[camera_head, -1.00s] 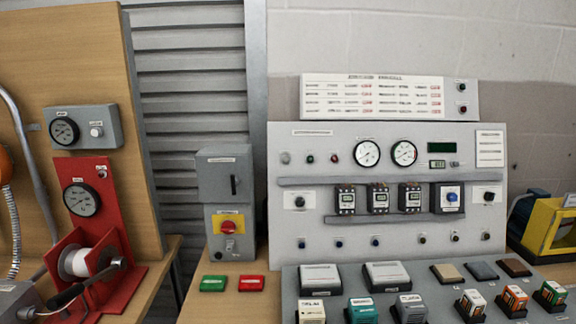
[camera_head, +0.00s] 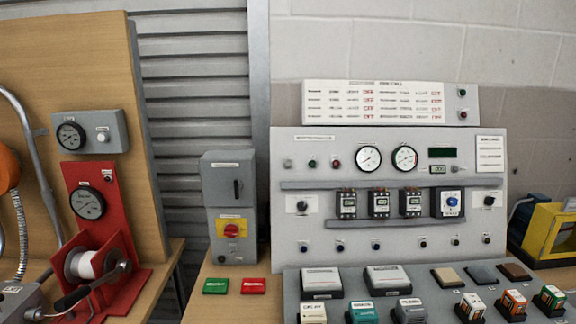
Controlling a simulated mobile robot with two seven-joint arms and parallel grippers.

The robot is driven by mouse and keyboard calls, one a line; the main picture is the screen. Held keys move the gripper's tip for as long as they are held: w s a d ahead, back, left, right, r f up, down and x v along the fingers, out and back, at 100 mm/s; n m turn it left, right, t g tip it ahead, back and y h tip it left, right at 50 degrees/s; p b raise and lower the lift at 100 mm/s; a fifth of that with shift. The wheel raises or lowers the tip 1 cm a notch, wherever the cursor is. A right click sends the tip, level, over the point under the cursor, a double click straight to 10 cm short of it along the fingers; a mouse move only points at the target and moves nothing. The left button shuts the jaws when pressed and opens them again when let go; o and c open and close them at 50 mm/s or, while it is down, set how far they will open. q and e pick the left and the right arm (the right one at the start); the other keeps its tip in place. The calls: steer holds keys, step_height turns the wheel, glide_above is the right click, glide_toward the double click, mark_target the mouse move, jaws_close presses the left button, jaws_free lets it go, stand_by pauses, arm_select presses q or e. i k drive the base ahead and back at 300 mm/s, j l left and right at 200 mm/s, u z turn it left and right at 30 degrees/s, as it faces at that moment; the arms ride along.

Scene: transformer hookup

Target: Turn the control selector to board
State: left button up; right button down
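The grey control panel (camera_head: 400,265) stands upright on the bench and carries several knobs, meters and modules. A black knob on a white plate (camera_head: 302,206) is at its left, and a similar black knob (camera_head: 489,201) is at its right. Neither of my grippers is in view, and nothing touches the knobs.
A grey box with a red rotary switch (camera_head: 232,230) on yellow stands left of the panel. Green (camera_head: 215,286) and red (camera_head: 253,286) blocks lie before it. A sloped tray (camera_head: 375,306) with several modules fills the front. A red reel stand (camera_head: 118,235) is at left.

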mark_target(488, 200)
steer(key=z, duration=1.25)
steer(key=i+l, duration=0.15)
steer(key=l, duration=0.3)
steer(key=i+l, duration=0.15)
steer(key=l, duration=0.3)
steer(key=i+l+u, duration=0.1)
steer(key=l, duration=0.3)
steer(key=i+l, duration=0.2)
steer(key=l, duration=0.25)
steer(key=i+l, duration=0.15)
steer(key=l, duration=0.3)
steer(key=i+l, duration=0.15)
steer(key=l, duration=0.3)
steer(key=i+l+u, duration=0.1)
steer(key=l, duration=0.35)
steer(key=i+l, duration=0.15)
steer(key=l, duration=0.3)
